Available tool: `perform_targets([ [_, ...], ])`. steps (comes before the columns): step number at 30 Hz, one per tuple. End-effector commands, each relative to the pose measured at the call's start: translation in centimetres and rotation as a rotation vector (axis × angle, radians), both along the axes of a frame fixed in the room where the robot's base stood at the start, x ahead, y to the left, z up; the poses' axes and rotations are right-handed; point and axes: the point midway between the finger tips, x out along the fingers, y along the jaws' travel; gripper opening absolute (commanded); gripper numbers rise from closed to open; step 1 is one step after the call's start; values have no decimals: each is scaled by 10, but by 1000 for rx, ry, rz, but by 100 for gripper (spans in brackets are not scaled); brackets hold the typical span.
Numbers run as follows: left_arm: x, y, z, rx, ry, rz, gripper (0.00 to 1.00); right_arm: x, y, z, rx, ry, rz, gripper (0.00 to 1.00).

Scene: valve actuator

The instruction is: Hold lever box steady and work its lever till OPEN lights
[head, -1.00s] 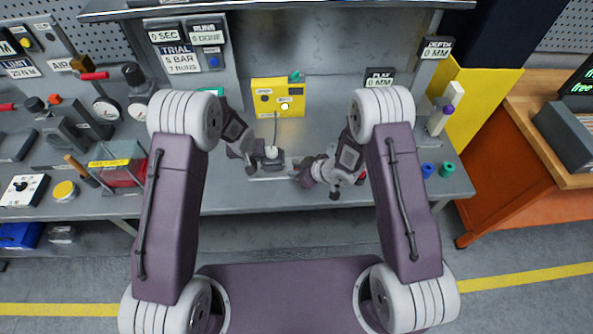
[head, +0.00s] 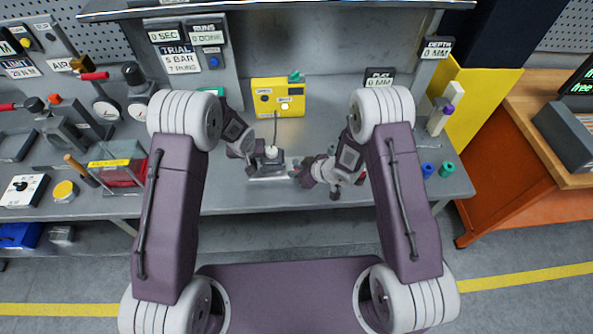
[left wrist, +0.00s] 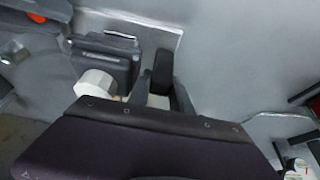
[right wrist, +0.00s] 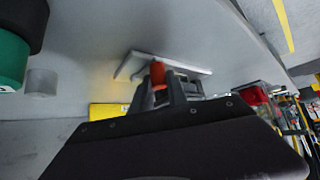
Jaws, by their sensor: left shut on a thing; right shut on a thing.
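The dark lever box (head: 270,166) sits on a pale plate (head: 268,179) at the middle of the bench, with a white knob on top. In the left wrist view the box (left wrist: 112,50) and its white knob (left wrist: 95,83) are beside my fingers. My left gripper (head: 254,165) is shut on a dark part of the box at its left side. My right gripper (head: 297,172) is shut on the red lever (right wrist: 158,73), right of the box. The yellow box (head: 264,84) behind, joined by a cable, has a pale lamp; its labels are too small to read.
Blue (head: 427,170) and green (head: 446,169) cylinders stand at the right end of the bench. A shelf edge (head: 290,8) overhangs at the back.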

Motion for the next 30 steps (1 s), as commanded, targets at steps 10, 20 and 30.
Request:
perform_targets([
  [10,-4,1,-5,3,14,3,0,0,0,0,1,-2,-1,0],
  [20,-5,1,-5,3,15,3,0,2,-3,0,4,-4,61,0],
  [30,-5,1,-5,5,15,1,0,7,-19,1,4,-9,305,0],
])
